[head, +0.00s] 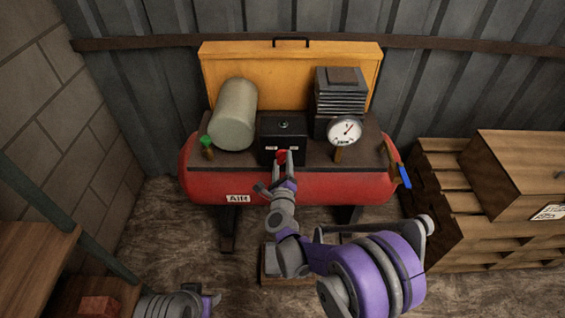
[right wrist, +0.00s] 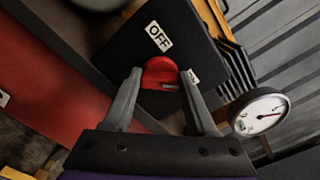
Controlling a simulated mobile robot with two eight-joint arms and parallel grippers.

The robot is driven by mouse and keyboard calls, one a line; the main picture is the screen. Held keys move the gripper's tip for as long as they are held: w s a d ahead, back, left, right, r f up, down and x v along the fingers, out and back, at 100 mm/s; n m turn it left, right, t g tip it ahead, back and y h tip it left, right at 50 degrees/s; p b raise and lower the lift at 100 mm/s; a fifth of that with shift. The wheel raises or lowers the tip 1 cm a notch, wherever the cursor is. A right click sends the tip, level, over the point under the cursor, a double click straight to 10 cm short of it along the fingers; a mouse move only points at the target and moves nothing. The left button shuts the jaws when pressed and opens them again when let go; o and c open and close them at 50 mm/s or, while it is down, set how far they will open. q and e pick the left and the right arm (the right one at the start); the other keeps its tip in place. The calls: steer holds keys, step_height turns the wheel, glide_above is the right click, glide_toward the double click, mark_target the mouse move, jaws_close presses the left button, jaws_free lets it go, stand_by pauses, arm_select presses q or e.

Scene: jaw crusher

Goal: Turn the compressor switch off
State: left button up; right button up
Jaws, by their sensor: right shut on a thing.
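The compressor has a red tank (head: 330,190) and a black switch box (head: 284,128) on top. A red switch knob (head: 282,155) is on the front of the box; it also shows in the right wrist view (right wrist: 160,72). My right gripper (head: 286,160) is at the knob, and in the right wrist view its two fingers (right wrist: 160,90) are on either side of the knob, shut on it. A white label reading OFF (right wrist: 158,36) is on the box beside the knob; a second label is partly hidden by a finger. My left gripper (head: 208,302) is low at the bottom left edge, its fingers unclear.
A pressure gauge (head: 345,131) stands right of the box. A green-handled valve (head: 206,141) is at left, a blue-handled one (head: 404,175) at right. Wooden crates (head: 470,220) stand on the right; a wooden shelf (head: 35,245) is at left.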

steer(key=n+b, duration=0.1)
steer(key=n, duration=0.3)
steer(key=shift+f, duration=0.15)
steer(key=n+b, duration=0.1)
steer(key=n, duration=0.3)
steer(key=n+b, duration=0.1)
steer(key=n, duration=0.4)
steer(key=n+b, duration=0.1)
steer(key=n, duration=0.3)
steer(key=shift+n, duration=0.3)
stand_by(0.4)
steer(key=o, duration=1.4)
steer(key=shift+c, duration=0.2)
steer(key=shift+s, duration=0.15)
